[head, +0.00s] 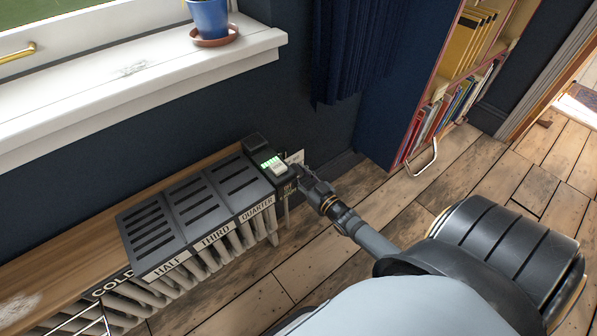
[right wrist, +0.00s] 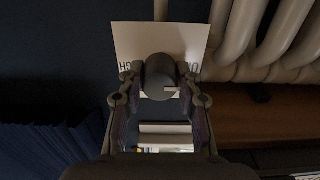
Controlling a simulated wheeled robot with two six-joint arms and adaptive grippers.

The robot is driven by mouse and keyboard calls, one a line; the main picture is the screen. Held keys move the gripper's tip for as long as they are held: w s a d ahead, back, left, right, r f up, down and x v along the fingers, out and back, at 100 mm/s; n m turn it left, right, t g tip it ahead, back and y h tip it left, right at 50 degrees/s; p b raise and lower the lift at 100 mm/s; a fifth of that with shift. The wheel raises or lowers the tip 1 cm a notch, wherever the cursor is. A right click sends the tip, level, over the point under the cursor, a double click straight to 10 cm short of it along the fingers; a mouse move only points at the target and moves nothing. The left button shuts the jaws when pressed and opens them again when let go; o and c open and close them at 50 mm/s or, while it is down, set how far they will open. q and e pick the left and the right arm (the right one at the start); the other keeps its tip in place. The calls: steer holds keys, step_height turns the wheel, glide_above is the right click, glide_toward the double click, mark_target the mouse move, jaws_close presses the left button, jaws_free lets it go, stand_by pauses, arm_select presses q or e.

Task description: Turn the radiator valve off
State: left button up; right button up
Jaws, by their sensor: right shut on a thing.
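The radiator (head: 225,240) stands under the window, its pale columns showing below a black slatted cover (head: 205,205). Labels on its front edge read COLD, HALF, THIRD and QUARTER. My right gripper (head: 304,176) is at the radiator's right end. In the right wrist view the right gripper (right wrist: 159,95) has its fingers on both sides of a dark round valve knob (right wrist: 160,72) and is shut on it. A white card (right wrist: 185,42) with partly hidden, upside-down lettering lies behind the knob. The knob is hidden by the gripper in the head view. My left gripper is not in view.
A blue pot (head: 209,18) stands on the white sill (head: 150,72). A dark curtain (head: 350,50) and a bookshelf (head: 450,100) are beyond. Wooden floor (head: 330,265) is open.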

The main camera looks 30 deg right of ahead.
steer(key=shift+f, duration=0.1)
stand_by(0.3)
steer(key=o, duration=1.1)
steer(key=shift+o, duration=0.2)
steer(key=s, duration=1.2)
steer(key=shift+d, duration=0.45)
